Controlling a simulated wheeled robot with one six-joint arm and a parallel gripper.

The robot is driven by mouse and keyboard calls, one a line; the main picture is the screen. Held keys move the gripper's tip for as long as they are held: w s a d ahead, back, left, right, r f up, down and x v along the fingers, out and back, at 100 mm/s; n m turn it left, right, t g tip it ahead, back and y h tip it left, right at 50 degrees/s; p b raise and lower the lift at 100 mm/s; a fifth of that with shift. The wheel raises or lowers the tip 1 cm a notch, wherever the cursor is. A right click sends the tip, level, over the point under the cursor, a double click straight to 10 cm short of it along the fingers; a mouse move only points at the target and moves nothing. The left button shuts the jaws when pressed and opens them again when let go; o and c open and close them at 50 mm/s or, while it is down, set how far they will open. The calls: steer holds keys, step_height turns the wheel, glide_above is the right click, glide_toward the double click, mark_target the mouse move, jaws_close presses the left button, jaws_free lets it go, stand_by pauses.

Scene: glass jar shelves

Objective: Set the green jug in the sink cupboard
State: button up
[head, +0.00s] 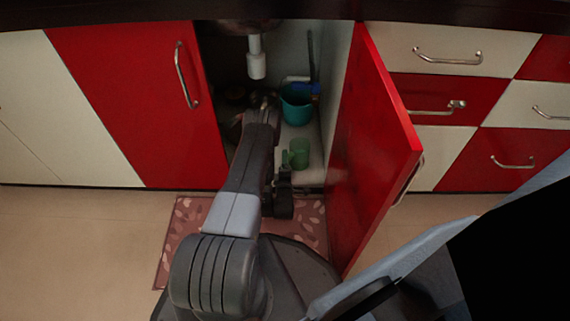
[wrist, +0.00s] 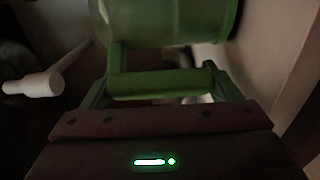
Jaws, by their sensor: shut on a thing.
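The green jug (head: 299,154) is just inside the open sink cupboard (head: 312,172), near its front edge. My gripper (head: 284,165) reaches in from the front left and is shut on the jug's handle. In the wrist view the jug (wrist: 165,20) fills the top middle, with its handle across my gripper (wrist: 163,84). The jug looks roughly upright in the head view. I cannot tell whether its base touches the cupboard floor. My arm hides part of the cupboard's left side.
A teal bucket (head: 297,104) with a blue item (head: 306,88) stands behind the jug. A white drain pipe (head: 256,60) hangs above. The red door (head: 375,150) stands open on the right. A patterned mat (head: 183,230) lies in front. The cupboard's left side is dark.

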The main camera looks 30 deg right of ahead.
steer(key=shift+f, duration=0.4)
stand_by(0.3)
steer(key=o, duration=1.1)
steer(key=shift+s+f, duration=0.1)
steer(key=shift+p+v, duration=1.2)
steer(key=shift+v, duration=2.7)
